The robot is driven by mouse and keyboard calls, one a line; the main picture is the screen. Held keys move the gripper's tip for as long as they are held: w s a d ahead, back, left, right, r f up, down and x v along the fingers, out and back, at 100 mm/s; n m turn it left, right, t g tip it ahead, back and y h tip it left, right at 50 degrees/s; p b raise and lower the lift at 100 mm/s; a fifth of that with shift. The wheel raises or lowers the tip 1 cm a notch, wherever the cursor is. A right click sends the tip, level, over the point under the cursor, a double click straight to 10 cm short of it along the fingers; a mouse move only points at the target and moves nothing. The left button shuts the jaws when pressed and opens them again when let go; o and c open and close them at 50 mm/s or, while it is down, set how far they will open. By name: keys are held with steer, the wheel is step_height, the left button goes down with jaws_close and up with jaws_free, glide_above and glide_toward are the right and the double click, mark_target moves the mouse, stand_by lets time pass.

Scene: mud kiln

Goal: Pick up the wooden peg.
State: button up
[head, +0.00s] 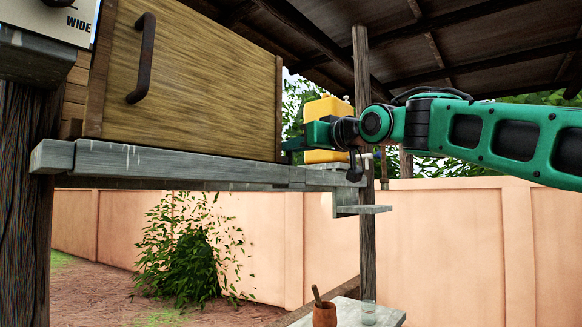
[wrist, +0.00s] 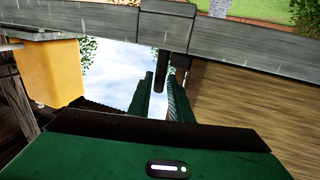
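My gripper (head: 290,148) is at shelf height in the head view, pointing left just beyond the wooden door's right edge. In the wrist view my gripper (wrist: 161,78) shows two green fingers apart, with sky between them. A small dark upright piece (wrist: 162,70) shows at the grey shelf's edge, between or just beyond the fingertips. It may be the wooden peg, but I cannot tell for sure, nor whether a finger touches it. No peg can be made out in the head view, where my gripper covers that part of the shelf.
A grey shelf (head: 180,165) runs below a wooden door (head: 190,85) with a dark handle (head: 142,58). A yellow container (head: 326,112) stands behind my gripper and also shows in the wrist view (wrist: 52,72). A brown pot (head: 325,315) and a glass (head: 368,312) stand on a lower table.

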steer(key=shift+x, duration=1.55)
steer(key=shift+f, duration=0.1)
jaws_close()
